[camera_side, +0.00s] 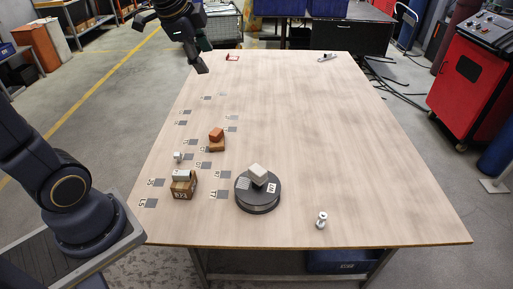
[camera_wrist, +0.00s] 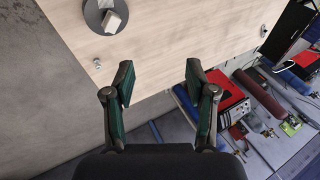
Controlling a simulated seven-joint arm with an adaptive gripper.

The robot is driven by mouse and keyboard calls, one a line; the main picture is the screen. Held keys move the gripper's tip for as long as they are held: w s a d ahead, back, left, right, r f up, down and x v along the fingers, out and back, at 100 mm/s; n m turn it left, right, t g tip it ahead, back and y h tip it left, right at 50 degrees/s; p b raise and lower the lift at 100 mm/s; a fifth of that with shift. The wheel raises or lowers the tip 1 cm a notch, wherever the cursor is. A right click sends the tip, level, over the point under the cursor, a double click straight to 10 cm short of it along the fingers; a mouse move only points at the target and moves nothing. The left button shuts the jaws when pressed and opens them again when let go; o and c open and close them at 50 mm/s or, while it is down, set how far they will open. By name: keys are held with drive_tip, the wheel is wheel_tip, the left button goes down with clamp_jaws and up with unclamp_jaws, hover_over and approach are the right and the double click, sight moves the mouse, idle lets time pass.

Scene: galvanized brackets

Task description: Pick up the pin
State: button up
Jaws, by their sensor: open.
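A small pale metallic piece, which looks like the pin (camera_side: 321,221), is on the bare wood near the table's front edge. I cannot tell whether it stands or lies. In the wrist view the pin (camera_wrist: 97,64) is a small grey shape left of the left finger, clear of it. My gripper (camera_wrist: 157,82) is open, with nothing between its two dark green-padded fingers. In the side view my gripper (camera_side: 202,68) is a dark shape above the table's far left edge, well away from the pin.
A dark round turntable (camera_side: 258,201) carries a pale block (camera_side: 258,173), left of the pin. Brown blocks (camera_side: 183,189) and an orange block (camera_side: 216,134) stand among grey markers at left. A red frame (camera_side: 233,58) and a grey piece (camera_side: 327,57) lie at the back. The table's right half is mostly clear.

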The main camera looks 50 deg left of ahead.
drive_tip(key=w+a+f+m+g, duration=0.1)
drive_tip(key=w+a+f+g, duration=0.1)
drive_tip(key=w+a+f, duration=0.45)
drive_tip(key=n+g+h, duration=0.2)
drive_tip(key=n+g, duration=0.1)
drive_tip(key=g, duration=0.1)
hover_over(177, 153)
drive_tip(key=f, duration=3.4)
drive_tip(key=shift+s+d, duration=0.15)
drive_tip(key=shift+s, duration=0.1)
drive_tip(key=shift+w+f, duration=0.2)
drive_tip(key=shift+f, duration=2.75)
clamp_jaws()
